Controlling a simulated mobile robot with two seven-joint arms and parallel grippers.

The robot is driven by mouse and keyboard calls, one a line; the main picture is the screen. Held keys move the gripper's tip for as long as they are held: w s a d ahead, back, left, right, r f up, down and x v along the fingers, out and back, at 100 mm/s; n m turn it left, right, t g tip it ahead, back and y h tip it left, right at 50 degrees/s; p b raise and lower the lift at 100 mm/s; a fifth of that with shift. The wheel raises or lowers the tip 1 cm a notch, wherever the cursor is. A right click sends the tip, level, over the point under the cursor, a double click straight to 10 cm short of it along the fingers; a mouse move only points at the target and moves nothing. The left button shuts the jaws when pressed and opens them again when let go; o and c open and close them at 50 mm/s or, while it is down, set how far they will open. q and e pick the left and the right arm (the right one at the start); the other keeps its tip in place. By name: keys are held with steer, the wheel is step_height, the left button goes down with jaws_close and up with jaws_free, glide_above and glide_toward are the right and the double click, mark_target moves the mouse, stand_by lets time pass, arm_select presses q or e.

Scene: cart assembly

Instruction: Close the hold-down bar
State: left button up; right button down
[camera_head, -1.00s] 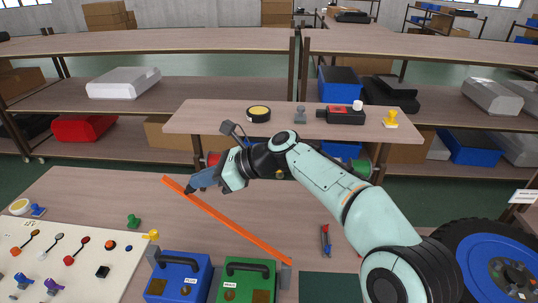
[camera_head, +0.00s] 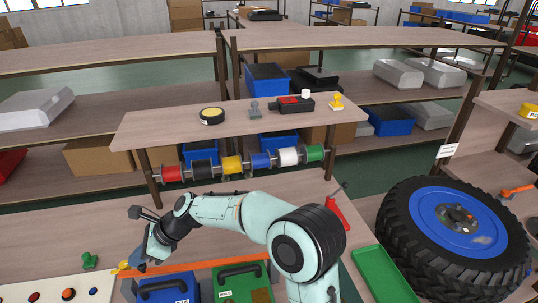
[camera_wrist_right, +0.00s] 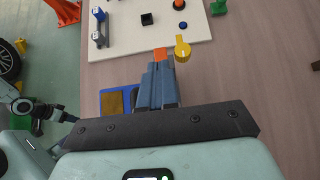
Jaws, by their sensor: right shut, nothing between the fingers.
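The orange hold-down bar (camera_head: 205,266) lies low across the tops of the blue box (camera_head: 165,291) and the green box (camera_head: 243,284), with its left end beside a yellow latch (camera_head: 122,266). My right gripper (camera_head: 131,266) is shut and empty at that left end, its fingers pointing down onto or just over the bar. In the wrist view the shut fingers (camera_wrist_right: 162,72) cover most of the bar; only its orange tip (camera_wrist_right: 161,53) shows beyond them, next to the yellow latch (camera_wrist_right: 182,48). Whether fingers and bar touch is unclear.
A white panel (camera_head: 60,288) with knobs and a green knob (camera_head: 89,260) are at the left. A raised shelf (camera_head: 180,130) with coloured spools below stands behind. A green tray (camera_head: 385,275) and a large wheel (camera_head: 455,225) are at the right.

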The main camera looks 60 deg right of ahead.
mark_target(142, 269)
steer(key=shift+w+a+f+b, duration=0.15)
steer(key=shift+f+b, duration=0.1)
steer(key=shift+f, duration=0.95)
steer(key=shift+w+a+f+b, duration=0.15)
steer(key=shift+f+b, duration=0.1)
steer(key=shift+f, duration=0.95)
steer(key=shift+f, duration=0.1)
steer(key=shift+s, duration=0.1)
steer(key=v, duration=1.3)
steer(key=shift+r+p, duration=0.3)
steer(key=shift+r, duration=0.15)
